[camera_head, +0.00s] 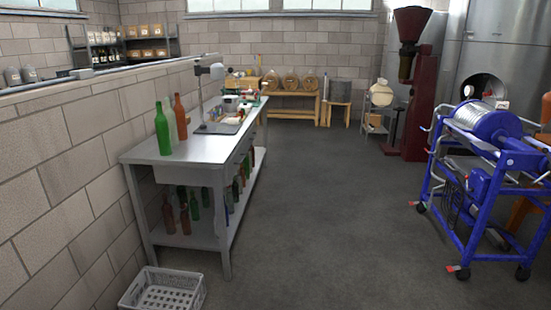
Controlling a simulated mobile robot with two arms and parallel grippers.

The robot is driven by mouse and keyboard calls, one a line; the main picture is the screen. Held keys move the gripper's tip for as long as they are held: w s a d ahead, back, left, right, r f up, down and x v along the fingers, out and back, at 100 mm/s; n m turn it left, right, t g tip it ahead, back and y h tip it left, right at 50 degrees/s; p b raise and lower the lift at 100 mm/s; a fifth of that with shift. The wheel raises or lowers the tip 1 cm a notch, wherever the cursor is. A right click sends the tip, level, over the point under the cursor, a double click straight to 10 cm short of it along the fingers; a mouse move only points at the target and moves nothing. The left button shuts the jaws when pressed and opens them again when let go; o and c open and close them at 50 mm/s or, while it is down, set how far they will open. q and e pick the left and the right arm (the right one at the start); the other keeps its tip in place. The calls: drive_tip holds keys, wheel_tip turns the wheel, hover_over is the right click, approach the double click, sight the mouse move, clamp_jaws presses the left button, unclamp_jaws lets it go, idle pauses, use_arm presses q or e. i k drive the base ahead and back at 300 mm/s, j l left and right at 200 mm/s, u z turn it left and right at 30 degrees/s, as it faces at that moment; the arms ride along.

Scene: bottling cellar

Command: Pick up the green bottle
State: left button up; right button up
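A green bottle (162,130) stands upright on the near left end of a metal workbench (190,151), close to the block wall. A reddish-brown bottle (180,117) stands upright just behind it to the right. More green and brown bottles stand on the bench's lower shelf (185,232), among them a green one (194,205) and a brown one (168,214). Neither of my grippers shows in the head view.
A grey plastic crate (163,290) sits on the floor before the bench. A blue wheeled machine (480,185) stands at the right. The dark floor (330,210) between them is clear. A lamp stand (202,95) and small items occupy the bench's far half.

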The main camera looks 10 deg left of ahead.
sight(164, 145)
drive_tip(key=i+u, duration=0.2)
drive_tip(key=i, duration=0.3)
drive_tip(key=i+l+u, duration=0.15)
drive_tip(key=i, duration=0.35)
drive_tip(key=i+l+u, duration=0.2)
drive_tip(key=i, duration=0.25)
